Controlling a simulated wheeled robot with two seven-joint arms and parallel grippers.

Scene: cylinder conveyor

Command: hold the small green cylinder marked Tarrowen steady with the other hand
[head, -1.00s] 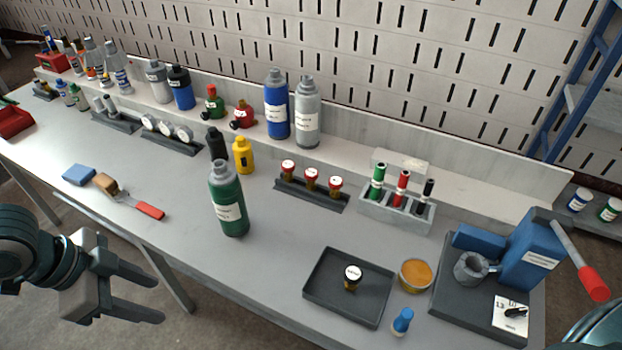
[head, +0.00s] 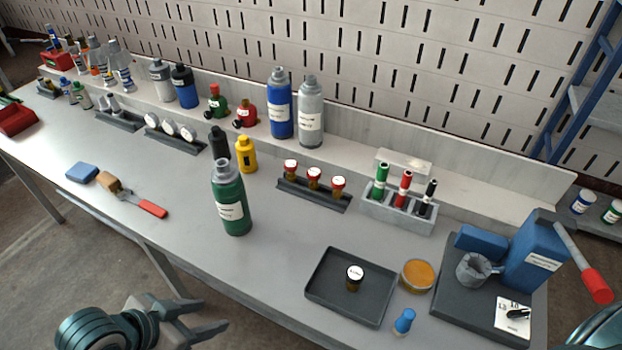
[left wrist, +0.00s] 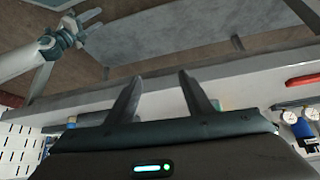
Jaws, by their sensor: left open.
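A green bottle-shaped cylinder (head: 231,200) stands upright on the bench, left of the middle, with a white label too small to read. A smaller green-topped cylinder (head: 380,180) stands in a grey rack; I cannot tell which green one is marked Tarrowen. My left gripper (head: 207,316) is open and empty, in front of the bench edge, nearer to me than the green bottle and apart from it. Its two spread fingers show in the left wrist view (left wrist: 160,77). There, my other arm's gripper (left wrist: 93,20) shows small at upper left; its jaw state is unclear.
A yellow bottle (head: 246,155) stands behind the green one. Bench left of the tray is clear.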

